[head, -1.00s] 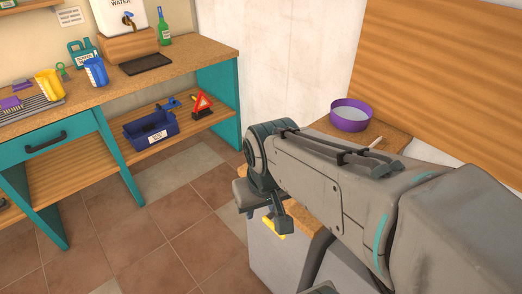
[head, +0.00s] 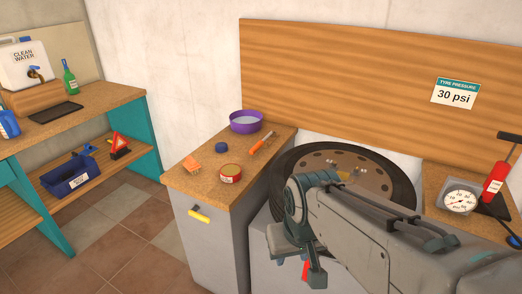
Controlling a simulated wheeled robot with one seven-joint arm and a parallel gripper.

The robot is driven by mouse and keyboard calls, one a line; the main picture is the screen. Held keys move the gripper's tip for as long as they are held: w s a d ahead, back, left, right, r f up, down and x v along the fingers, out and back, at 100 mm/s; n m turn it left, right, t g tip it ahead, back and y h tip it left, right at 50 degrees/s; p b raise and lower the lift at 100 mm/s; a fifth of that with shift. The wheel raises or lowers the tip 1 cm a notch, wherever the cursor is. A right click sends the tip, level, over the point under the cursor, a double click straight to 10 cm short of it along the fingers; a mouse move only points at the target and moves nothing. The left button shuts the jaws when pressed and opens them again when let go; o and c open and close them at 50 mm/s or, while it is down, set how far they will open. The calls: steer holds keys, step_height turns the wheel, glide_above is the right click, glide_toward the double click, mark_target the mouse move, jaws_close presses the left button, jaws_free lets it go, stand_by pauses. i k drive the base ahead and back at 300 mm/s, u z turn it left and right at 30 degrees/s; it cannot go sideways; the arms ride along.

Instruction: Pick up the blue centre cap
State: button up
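The blue centre cap (head: 221,147) is a small, dark blue round piece lying on the cork top of the grey cabinet (head: 245,145), left of the middle in the head view. It stands apart from the things around it. My gripper (head: 302,266) hangs at the end of my grey arm, in front of the wheel and to the right of and nearer than the cap. It does not touch the cap. Its fingers are seen partly from behind, and their opening is unclear.
Around the cap are a purple bowl (head: 246,121), an orange-handled tool (head: 262,143), a red tin (head: 230,173) and an orange piece (head: 193,166). A tyred wheel (head: 290,165) lies to the right. A pressure gauge (head: 460,200) stands far right. A teal workbench (head: 130,104) is left.

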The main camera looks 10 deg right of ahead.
mark_target(220, 147)
steer(key=u, duration=0.3)
steer(key=i, duration=0.7)
steer(key=u, duration=1.75)
steer(key=i, duration=1.95)
steer(key=z, duration=3.25)
